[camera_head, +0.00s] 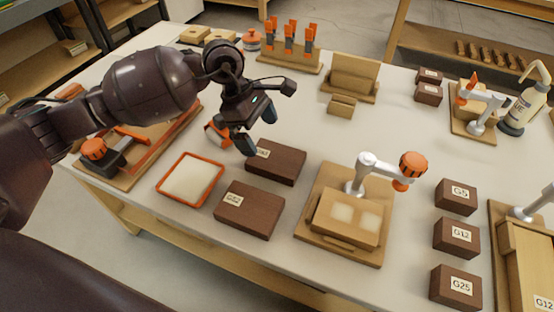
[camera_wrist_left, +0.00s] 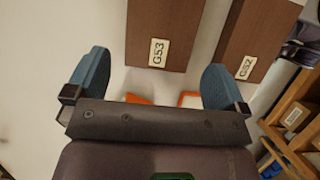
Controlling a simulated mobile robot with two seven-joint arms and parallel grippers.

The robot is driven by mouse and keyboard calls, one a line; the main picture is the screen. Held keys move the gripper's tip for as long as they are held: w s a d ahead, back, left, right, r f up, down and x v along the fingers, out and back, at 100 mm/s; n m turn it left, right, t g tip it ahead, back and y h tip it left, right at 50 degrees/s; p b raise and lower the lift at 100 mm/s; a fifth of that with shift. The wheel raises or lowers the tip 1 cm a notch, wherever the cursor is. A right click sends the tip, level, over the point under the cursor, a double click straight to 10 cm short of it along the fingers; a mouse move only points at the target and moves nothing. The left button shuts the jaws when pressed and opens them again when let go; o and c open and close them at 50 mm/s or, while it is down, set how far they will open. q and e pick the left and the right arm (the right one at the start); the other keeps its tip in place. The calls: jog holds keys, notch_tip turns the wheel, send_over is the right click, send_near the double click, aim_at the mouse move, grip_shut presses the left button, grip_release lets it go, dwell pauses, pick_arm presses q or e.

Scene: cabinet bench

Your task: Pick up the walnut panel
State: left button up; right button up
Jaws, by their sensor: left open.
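Two dark walnut panels lie flat on the bench in the head view. The farther one (camera_head: 280,164) has a label at its left end, and the nearer one (camera_head: 252,214) lies closer to the front edge. My left gripper (camera_head: 257,128) is open and empty. Its blue fingers also show in the wrist view (camera_wrist_left: 156,82). It is beside the labelled end of the farther panel, apparently above the bench. My right gripper is not in view.
An orange-rimmed tray (camera_head: 190,180) lies left of the panels. A wooden fixture with a clamp (camera_head: 340,217) stands to their right. Small dark blocks (camera_head: 456,237) line the right side. A rack of orange-handled tools (camera_head: 290,58) stands behind.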

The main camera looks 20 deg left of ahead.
aim_at(271, 155)
pick_arm(q)
jog(key=shift+x, duration=1.1)
jog(key=b+x, duration=0.1)
jog(key=x, duration=0.3)
jog(key=shift+s+f, duration=0.1)
jog(key=shift+f, duration=0.05)
jog(key=shift+d+f, duration=0.15)
jog(key=shift+f, duration=0.1)
jog(key=shift+r, duration=0.1)
jog(key=shift+c, duration=0.3)
